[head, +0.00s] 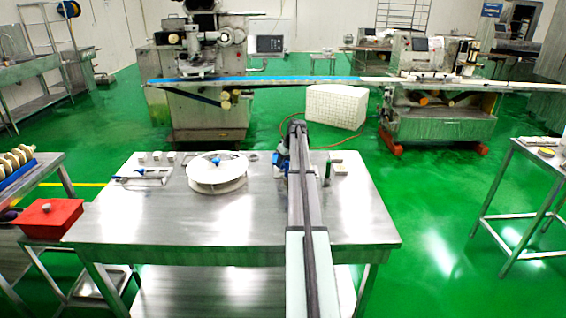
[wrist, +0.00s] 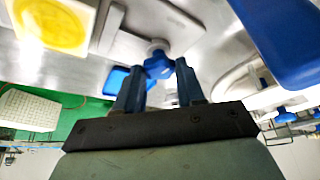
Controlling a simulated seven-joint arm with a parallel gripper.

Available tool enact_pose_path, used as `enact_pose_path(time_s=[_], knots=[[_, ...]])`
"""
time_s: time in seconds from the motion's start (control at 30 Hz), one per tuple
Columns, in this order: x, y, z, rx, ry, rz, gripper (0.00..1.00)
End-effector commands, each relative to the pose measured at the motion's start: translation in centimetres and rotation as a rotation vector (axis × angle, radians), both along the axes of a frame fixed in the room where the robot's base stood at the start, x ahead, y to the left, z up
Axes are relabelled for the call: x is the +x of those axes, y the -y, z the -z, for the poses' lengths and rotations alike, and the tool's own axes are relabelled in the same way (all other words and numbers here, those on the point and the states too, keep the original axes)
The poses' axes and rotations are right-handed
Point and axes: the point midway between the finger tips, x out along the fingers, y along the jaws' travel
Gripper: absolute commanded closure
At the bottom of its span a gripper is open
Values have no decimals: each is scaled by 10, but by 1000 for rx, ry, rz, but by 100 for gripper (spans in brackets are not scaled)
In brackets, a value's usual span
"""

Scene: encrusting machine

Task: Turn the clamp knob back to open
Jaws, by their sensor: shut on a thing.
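The clamp knob (wrist: 158,66) is a small blue lobed knob on a pale round base, between my fingertips in the wrist view. My gripper (wrist: 159,70) has blue fingers, one on each side of the knob, and is shut on it. In the head view my arm reaches over the steel table (head: 150,222), and my gripper (head: 283,163) is at its far right part. The arm hides most of the clamp and the knob there. The knob's turn angle cannot be told.
A white round drum (head: 217,178) stands left of my arm. A plate with a blue knob (head: 140,175) lies at the table's left. A green upright piece (head: 327,172) is just right of my arm. A red box (head: 47,217) is beyond the left edge. The front of the table is clear.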

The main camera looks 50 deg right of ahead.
Motion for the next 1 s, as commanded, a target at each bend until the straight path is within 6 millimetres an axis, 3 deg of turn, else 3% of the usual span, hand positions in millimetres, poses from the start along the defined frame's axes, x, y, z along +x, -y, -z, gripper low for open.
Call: enact_pose_path(time_s=[0.4,0.97,1.0], knots=[[1,2,0,-1,0,-185,92],[0,2,0,-1,-1,-212,92],[0,2,0,-1,-1,-212,58]])
